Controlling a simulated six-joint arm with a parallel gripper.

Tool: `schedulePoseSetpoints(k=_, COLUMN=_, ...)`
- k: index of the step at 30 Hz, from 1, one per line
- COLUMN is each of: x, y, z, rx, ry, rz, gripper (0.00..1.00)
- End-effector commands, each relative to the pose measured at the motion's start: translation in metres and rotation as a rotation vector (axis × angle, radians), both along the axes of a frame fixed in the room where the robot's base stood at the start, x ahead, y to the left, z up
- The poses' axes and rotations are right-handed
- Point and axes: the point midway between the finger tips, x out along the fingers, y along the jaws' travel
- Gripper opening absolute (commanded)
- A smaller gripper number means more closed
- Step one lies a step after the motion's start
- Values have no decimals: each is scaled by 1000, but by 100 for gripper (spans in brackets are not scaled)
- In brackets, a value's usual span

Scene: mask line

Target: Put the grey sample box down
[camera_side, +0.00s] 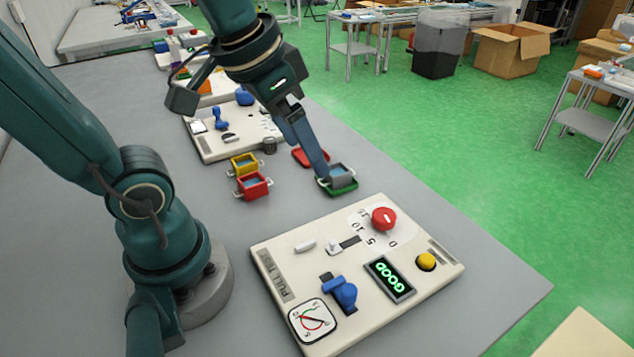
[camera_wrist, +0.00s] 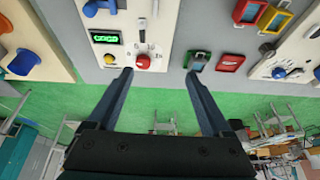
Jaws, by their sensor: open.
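The grey sample box (camera_side: 343,177), open-topped with blue inside, sits on the green pad (camera_side: 325,190). In the wrist view the box (camera_wrist: 200,57) is just beyond my right-hand fingertip, not between the fingers. My gripper (camera_side: 322,172) reaches down beside the box in the side view. In the wrist view my gripper (camera_wrist: 160,76) is wide open, with nothing between its fingers. Whether a fingertip touches the box, I cannot tell.
An empty red pad (camera_side: 308,155) lies behind the green one. A yellow box (camera_side: 244,163) and a red box (camera_side: 253,187) stand left. A control panel (camera_side: 290,250) with a display reading GOOD lies in front; another panel (camera_side: 215,150) lies behind. The table's right edge is close.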

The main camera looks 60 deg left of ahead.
Motion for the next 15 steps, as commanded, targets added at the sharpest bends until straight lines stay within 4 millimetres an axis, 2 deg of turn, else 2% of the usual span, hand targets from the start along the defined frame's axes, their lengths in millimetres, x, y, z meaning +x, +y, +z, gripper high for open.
schedulePoseSetpoints(k=3, x=-21, y=-9, z=-11, rx=-13, ry=-53, rz=-7, gripper=84)
schedulePoseSetpoints(k=6, x=-30, y=-12, z=-19, rx=-22, ry=-77, rz=-7, gripper=84)
schedulePoseSetpoints(k=15, x=-36, y=-14, z=-24, rx=-28, ry=-91, rz=-7, gripper=84)
